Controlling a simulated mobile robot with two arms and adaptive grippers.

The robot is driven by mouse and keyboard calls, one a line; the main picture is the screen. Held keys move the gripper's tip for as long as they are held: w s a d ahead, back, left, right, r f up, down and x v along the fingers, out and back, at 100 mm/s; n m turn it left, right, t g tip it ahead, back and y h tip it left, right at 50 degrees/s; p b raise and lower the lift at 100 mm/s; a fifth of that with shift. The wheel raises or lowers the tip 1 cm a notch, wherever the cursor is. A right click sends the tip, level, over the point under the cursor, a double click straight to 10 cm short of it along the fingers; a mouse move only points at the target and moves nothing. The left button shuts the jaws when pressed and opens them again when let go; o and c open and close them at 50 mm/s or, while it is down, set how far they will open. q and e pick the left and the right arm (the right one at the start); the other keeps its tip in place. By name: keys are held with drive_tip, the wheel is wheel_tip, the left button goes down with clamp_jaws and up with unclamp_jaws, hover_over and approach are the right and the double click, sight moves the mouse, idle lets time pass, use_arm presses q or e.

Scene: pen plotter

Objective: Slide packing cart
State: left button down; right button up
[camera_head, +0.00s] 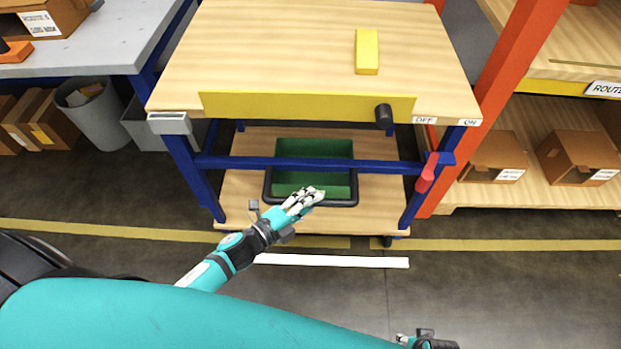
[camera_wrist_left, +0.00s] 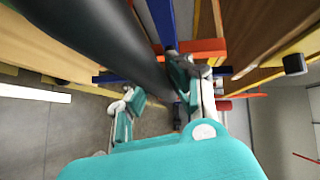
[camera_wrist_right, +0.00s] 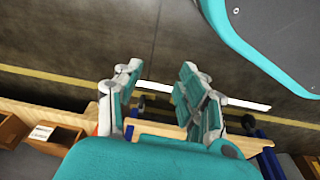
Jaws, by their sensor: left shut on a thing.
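The packing cart (camera_head: 230,60) appears to be the wooden-topped stand with a blue frame and a lower wooden shelf, ahead in the head view. A green bin (camera_head: 314,150) with a black bar (camera_head: 340,204) along its near side sits at the lower shelf. My left gripper (camera_head: 307,197) is at that bar. In the left wrist view a thick black bar (camera_wrist_left: 115,45) runs to the fingers, and the exact contact is hidden. My right gripper (camera_wrist_right: 160,95) is open and empty, its fingers apart; in the head view it shows only at the bottom edge.
The cart's front has a yellow panel (camera_head: 300,105), a black knob (camera_head: 384,115) and a red lever (camera_head: 427,173) at right. A yellow block (camera_head: 367,50) lies on top. A shelf with boxes (camera_head: 578,157) stands right, a grey bin (camera_head: 95,115) left. A white strip (camera_head: 335,261) crosses the floor.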

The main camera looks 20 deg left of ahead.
use_arm(q)
drive_tip(key=shift+s+d+f+p, duration=0.1)
drive_tip(key=shift+s+d, duration=0.15)
drive_tip(key=shift+s, duration=0.6)
drive_tip(key=shift+s+d+f+p, duration=0.1)
drive_tip(key=shift+s+d, duration=0.1)
drive_tip(key=shift+s, duration=0.6)
drive_tip(key=shift+s+d+p, duration=0.1)
drive_tip(key=shift+s+d, duration=0.15)
drive_tip(key=shift+s, duration=0.6)
use_arm(e)
drive_tip(key=shift+s+d+f, duration=0.1)
drive_tip(key=shift+s+f, duration=0.25)
drive_tip(key=shift+f, duration=0.25)
drive_tip(key=shift+s+f, duration=0.3)
drive_tip(key=shift+f, duration=0.25)
use_arm(q)
drive_tip(key=c, duration=1.2)
unclamp_jaws()
drive_tip(key=shift+o, duration=0.2)
drive_tip(key=shift+w+r, duration=0.1)
drive_tip(key=v, duration=1.2)
